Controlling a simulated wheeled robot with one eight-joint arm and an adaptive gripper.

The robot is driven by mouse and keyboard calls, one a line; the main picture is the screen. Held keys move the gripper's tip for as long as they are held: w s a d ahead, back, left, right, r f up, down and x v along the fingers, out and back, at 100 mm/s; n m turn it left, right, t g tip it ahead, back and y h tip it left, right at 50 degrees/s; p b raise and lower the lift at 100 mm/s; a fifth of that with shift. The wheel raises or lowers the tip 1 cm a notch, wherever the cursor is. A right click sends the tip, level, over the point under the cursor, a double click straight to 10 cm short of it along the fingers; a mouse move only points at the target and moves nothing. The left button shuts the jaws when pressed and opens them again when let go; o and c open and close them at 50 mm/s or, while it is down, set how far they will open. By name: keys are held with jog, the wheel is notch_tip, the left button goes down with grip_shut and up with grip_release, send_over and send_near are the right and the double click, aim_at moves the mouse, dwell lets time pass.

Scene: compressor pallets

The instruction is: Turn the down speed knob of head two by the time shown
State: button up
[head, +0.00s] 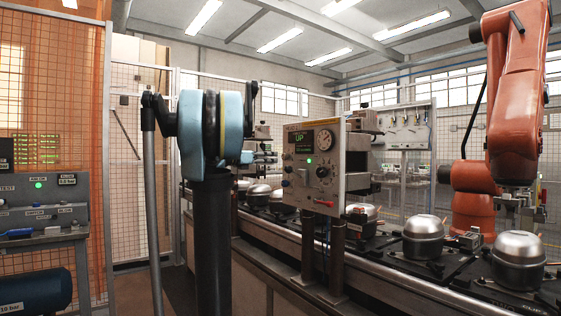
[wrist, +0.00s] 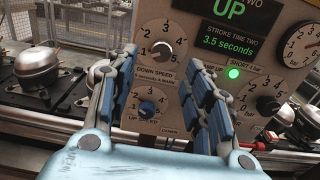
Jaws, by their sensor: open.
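In the wrist view the grey panel (wrist: 205,52) of head two has a display (wrist: 229,12) reading UP and, below it, "STROKE TIME TWO 3.5 seconds" (wrist: 228,38). The down speed knob (wrist: 161,48) is dark, with a numbered dial around it; its exact pointer setting is too small to tell. My gripper (wrist: 160,66) is open and empty, its two blue-padded fingers pointing at the panel, one to each side of the knob's lower area. Contact with the panel cannot be told. The head view shows the panel (head: 299,182) on posts, right of my arm.
The blue-faced up speed knob (wrist: 147,104) lies just below, between my fingers. A green lamp (wrist: 233,73), another knob (wrist: 267,104) and a gauge (wrist: 302,46) are at the right. Silver compressors (head: 423,230) stand along the conveyor, and an orange robot arm (head: 516,110) stands at the far right.

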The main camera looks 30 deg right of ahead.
aim_at(283, 157)
jog(key=d, duration=0.7)
jog(key=shift+w+d, duration=0.3)
jog(key=shift+c, duration=0.2)
jog(key=c, duration=1)
